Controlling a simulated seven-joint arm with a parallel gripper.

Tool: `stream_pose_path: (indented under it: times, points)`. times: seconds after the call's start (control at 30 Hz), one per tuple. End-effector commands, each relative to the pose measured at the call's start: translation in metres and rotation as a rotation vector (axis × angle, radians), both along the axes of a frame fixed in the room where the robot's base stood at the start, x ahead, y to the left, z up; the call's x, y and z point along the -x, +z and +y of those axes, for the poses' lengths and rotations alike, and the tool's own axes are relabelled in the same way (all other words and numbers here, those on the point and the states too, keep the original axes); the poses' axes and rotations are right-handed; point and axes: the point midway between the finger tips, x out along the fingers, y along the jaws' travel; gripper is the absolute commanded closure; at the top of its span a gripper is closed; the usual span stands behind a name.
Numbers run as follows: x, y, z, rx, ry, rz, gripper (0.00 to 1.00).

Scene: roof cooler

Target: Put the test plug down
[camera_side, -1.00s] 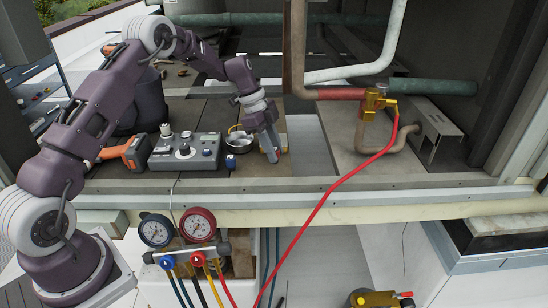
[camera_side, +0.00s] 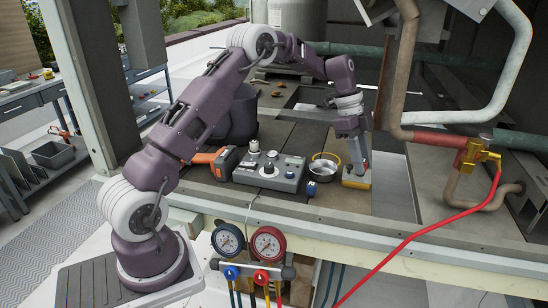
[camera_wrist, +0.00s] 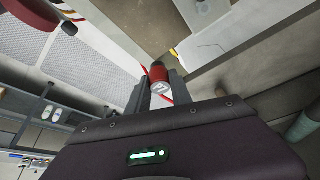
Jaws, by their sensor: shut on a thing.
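The test plug appears to be the small red piece with a pale end (camera_wrist: 160,78) between the two fingers of my gripper (camera_wrist: 159,92) in the wrist view. My gripper is shut on it. In the side view my gripper (camera_side: 358,168) points down at the deck, close over a yellow block (camera_side: 357,182). The fingers hide most of the plug there; only a small reddish spot shows by the tips. I cannot tell whether the plug touches the block or the deck.
Left of my gripper are a round metal dish (camera_side: 324,171), a small blue-capped piece (camera_side: 311,189), a grey control box (camera_side: 270,171) and an orange-handled tool (camera_side: 212,160). A brass valve (camera_side: 480,156) with a red hose (camera_side: 430,230) stands right. Gauges (camera_side: 267,242) hang below the front edge.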

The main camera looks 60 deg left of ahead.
Motion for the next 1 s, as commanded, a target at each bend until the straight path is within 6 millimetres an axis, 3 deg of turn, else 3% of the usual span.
stream_pose_path:
  times: [0.37, 0.47, 0.57, 0.73, 0.9, 1.0]
  points:
    - [0.0, 0.0, 0.001, 0.0, 0.001, 0.0, 1.0]
    - [0.001, 0.002, 0.012, 0.0, 0.012, 0.0, 1.0]
    - [0.006, 0.007, 0.041, -0.001, 0.042, -0.001, 1.0]
    - [0.029, 0.021, 0.12, -0.003, 0.117, -0.002, 1.0]
    - [0.073, 0.038, 0.205, -0.003, 0.202, -0.002, 1.0]
    - [0.098, 0.046, 0.239, -0.001, 0.241, -0.001, 1.0]
